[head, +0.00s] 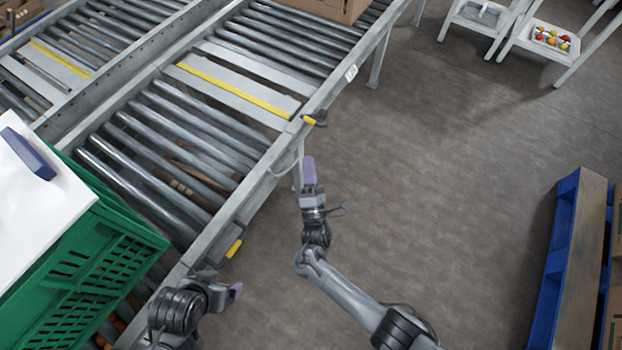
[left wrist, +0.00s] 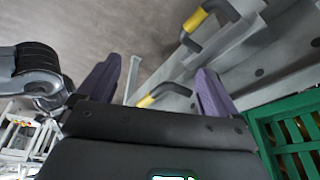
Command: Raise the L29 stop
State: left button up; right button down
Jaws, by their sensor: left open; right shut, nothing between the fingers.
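A yellow stop bar (head: 235,92) lies across the near roller conveyor, and a lever with a yellow grip (head: 310,121) sits at its rail end. A second yellow-gripped lever (head: 233,248) is lower on the same rail. I cannot read which is L29. My left gripper (head: 222,284) is open beside the rail, below the second lever. In the left wrist view, one yellow grip (left wrist: 150,98) shows between my purple fingers (left wrist: 157,88), and another yellow grip (left wrist: 197,19) is above it. My right gripper (head: 309,170) is shut and empty, below the upper lever and apart from it.
A green crate (head: 110,262) with a white lid (head: 35,215) stands on the conveyor at lower left. A far conveyor has another yellow bar (head: 60,58). A cardboard box (head: 335,8) is at the top. A blue pallet (head: 560,245) stands right. The floor between is clear.

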jog(key=w+d+r, duration=0.2)
jog(key=w+r, duration=0.2)
jog(key=w, duration=0.2)
jog(key=shift+p, duration=0.35)
